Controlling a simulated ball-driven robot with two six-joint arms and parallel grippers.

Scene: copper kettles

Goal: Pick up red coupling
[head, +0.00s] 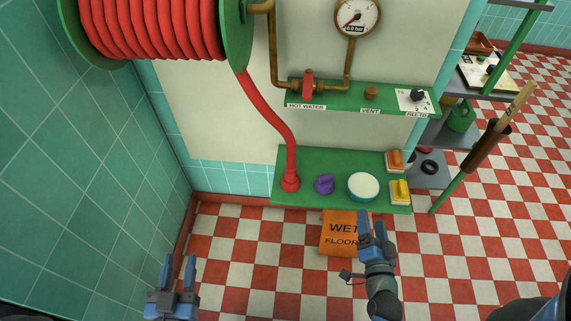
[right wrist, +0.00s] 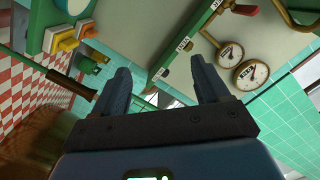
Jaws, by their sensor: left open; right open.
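The red coupling (head: 290,181) sits upright on the green lower shelf (head: 308,160), at the end of the red hose (head: 266,114) that hangs from the reel. My left gripper (head: 178,272) is open and empty over the floor, at the lower left, well apart from the coupling. My right gripper (head: 370,226) is open and empty in front of the shelf, right of the coupling and over the orange sign. In the right wrist view its two fingers (right wrist: 163,88) stand apart with nothing between them. The coupling cannot be made out in that view.
An orange wet floor sign (head: 341,238) stands below. The hose reel (head: 150,28), upper valve shelf (head: 350,98) and tiled left wall (head: 90,170) bound the space.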

